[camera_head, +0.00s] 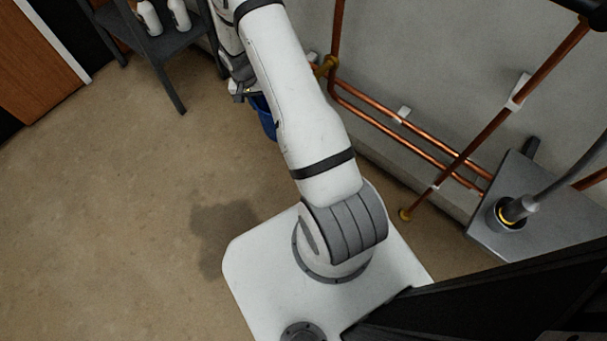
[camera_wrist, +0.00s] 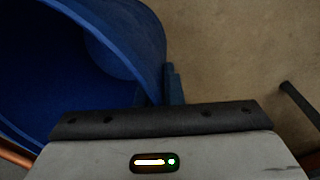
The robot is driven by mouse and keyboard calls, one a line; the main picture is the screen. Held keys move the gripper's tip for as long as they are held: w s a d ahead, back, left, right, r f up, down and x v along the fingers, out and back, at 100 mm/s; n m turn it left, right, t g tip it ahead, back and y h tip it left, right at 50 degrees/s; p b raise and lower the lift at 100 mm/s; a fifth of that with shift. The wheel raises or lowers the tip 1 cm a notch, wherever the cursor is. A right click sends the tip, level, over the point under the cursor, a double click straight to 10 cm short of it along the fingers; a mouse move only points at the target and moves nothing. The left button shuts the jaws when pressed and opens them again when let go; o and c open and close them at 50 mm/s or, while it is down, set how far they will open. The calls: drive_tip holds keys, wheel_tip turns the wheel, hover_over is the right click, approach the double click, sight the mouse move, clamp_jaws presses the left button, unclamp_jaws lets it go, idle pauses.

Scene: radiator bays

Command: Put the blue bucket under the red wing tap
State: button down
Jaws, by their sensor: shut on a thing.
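The blue bucket (camera_head: 264,118) shows partly behind my arm in the head view, close to the wall pipes. My gripper (camera_head: 241,92) is beside it and mostly hidden by my arm. In the wrist view the bucket (camera_wrist: 125,35) fills the upper left with its open mouth and curved rim. My gripper (camera_wrist: 172,84) is shut on the bucket at its rim. The inside looks dark and empty where it shows. I see no red wing tap in either view; my arm hides part of the wall.
Copper pipes (camera_head: 385,112) run along the grey wall, with a brass fitting (camera_head: 328,67) near the bucket. A dark table (camera_head: 172,45) with white bottles stands at the upper left. A grey box (camera_head: 510,195) stands at the right. The floor (camera_head: 120,200) at the left is clear.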

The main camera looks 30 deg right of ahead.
drive_tip(key=s+d+f+m, duration=0.1)
drive_tip(key=s+f+m, duration=0.1)
drive_tip(key=f, duration=0.2)
drive_tip(key=s+d+f+m+p, duration=0.1)
drive_tip(key=s+f+m, duration=0.1)
drive_tip(key=s+f, duration=0.1)
drive_tip(key=s+d+f+m, duration=0.1)
drive_tip(key=s+f, duration=0.2)
drive_tip(key=f, duration=0.2)
drive_tip(key=shift+d+f+m+g, duration=0.15)
drive_tip(key=shift+d+m+g, duration=0.1)
drive_tip(key=shift+m+g, duration=0.15)
wheel_tip(320, 180, down, 10)
drive_tip(key=b, duration=0.3)
drive_tip(key=shift+s+f, duration=0.1)
drive_tip(key=shift+f+y, duration=0.15)
drive_tip(key=shift+y, duration=0.15)
drive_tip(key=c, duration=1.6)
unclamp_jaws()
drive_tip(key=shift+o, duration=0.2)
